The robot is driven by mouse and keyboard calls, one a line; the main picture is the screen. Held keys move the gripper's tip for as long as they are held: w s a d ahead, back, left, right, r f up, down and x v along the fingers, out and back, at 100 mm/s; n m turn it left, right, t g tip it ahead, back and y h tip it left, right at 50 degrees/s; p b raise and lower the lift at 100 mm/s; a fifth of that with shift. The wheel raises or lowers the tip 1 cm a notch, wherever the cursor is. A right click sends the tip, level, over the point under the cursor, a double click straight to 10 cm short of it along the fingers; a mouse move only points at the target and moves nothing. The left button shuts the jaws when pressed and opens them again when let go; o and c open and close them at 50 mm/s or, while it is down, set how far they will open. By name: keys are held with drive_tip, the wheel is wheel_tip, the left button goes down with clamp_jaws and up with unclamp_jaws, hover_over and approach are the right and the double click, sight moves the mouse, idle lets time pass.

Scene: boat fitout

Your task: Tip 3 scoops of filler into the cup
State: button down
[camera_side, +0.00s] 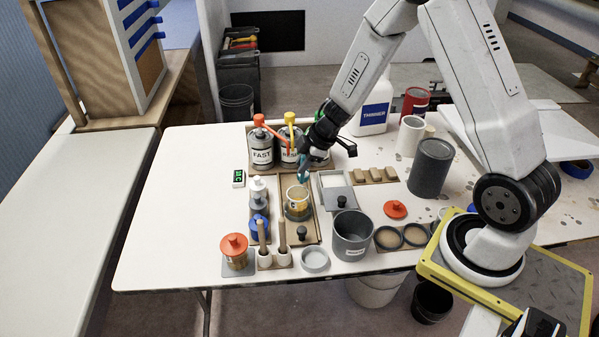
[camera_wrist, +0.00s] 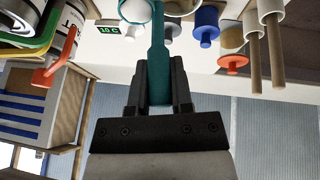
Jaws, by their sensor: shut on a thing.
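The cup (camera_side: 297,203) is a small clear container with yellow markings, standing in a wooden tray in the middle of the table. My gripper (camera_side: 307,150) is shut on the teal scoop (camera_side: 302,178), just above and behind the cup. In the wrist view my gripper (camera_wrist: 158,95) holds the handle of the scoop (camera_wrist: 158,55). An open box with pale contents (camera_side: 333,180), possibly the filler, stands right of the cup.
Grey cans with red and yellow spouts (camera_side: 262,148) stand behind the cup. A grey pot (camera_side: 352,236) and a black-knobbed lid (camera_side: 302,234) are in front. The table's left side is clear.

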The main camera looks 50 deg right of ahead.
drive_tip(key=a, duration=0.1)
drive_tip(key=a+m, duration=0.1)
drive_tip(key=a, duration=0.1)
drive_tip(key=a+m, duration=0.1)
drive_tip(key=a, duration=0.1)
drive_tip(key=shift+s+a+h, duration=0.15)
drive_tip(key=shift+s+h, duration=0.2)
drive_tip(key=shift+h, duration=0.05)
drive_tip(key=shift+w+d+y, duration=0.15)
drive_tip(key=shift+d+y, duration=0.1)
drive_tip(key=shift+y, duration=0.05)
drive_tip(key=shift+w+d+r+m+g+y, duration=0.15)
drive_tip(key=shift+d+m+g+y, duration=0.25)
drive_tip(key=shift+d+y, duration=0.5)
drive_tip(key=shift+w+d+m+g+y, duration=0.15)
drive_tip(key=shift+d+m+g+y, duration=0.3)
drive_tip(key=shift+y, duration=0.75)
drive_tip(key=y, duration=0.1)
drive_tip(key=d+y, duration=0.2)
drive_tip(key=shift+w+d+f+m, duration=0.2)
drive_tip(key=shift+w+f+m, duration=0.15)
drive_tip(key=shift+f, duration=0.05)
drive_tip(key=shift+w+d+f+m+g+y, duration=0.2)
drive_tip(key=shift+d+y, duration=0.3)
drive_tip(key=shift+y, duration=0.25)
drive_tip(key=shift+w+d+f+m+g+y, duration=0.1)
drive_tip(key=shift+d+m+y, duration=0.1)
drive_tip(key=shift+d+y, duration=0.4)
drive_tip(key=shift+a+y, duration=0.1)
drive_tip(key=shift+y, duration=0.15)
